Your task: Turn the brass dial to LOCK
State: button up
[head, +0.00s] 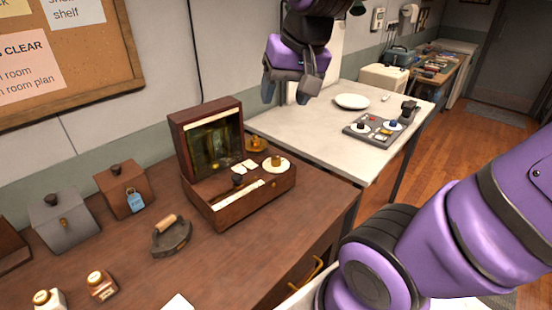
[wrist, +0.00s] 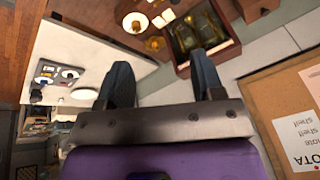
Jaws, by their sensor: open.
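A wooden box (head: 228,208) with its lid raised stands on the brown desk. A brass dial (head: 277,161) sits on a round cream plate at the right end of its top; any lettering is too small to read. The dial also shows near the top of the wrist view (wrist: 136,25). My gripper (head: 287,90) is open and empty, held high above and behind the box, apart from the dial. In the wrist view its two fingers (wrist: 163,68) are spread, with the box beyond them.
A black knob (head: 238,180) and pale cards are on the box top. A brass object (head: 256,145) stands just behind the box. An iron (head: 172,236) and small boxes stand left. A white table (head: 320,122) holds a grey panel (head: 381,137) with knobs and a plate (head: 352,101).

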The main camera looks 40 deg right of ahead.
jog(key=w+d+f+m+g, duration=0.1)
jog(key=w+d+f+m, duration=0.25)
jog(key=w, duration=0.25)
jog(key=w+d+f+m+g, duration=0.1)
jog(key=w+d+f+m, duration=0.15)
jog(key=w+f, duration=0.2)
jog(key=m+g, duration=0.2)
jog(key=m, duration=0.5)
send_over(276, 158)
notch_tip(276, 158, down, 12)
jog(key=shift+h, duration=0.3)
notch_tip(276, 158, down, 11)
jog(key=shift+r, duration=0.1)
jog(key=shift+c, duration=0.2)
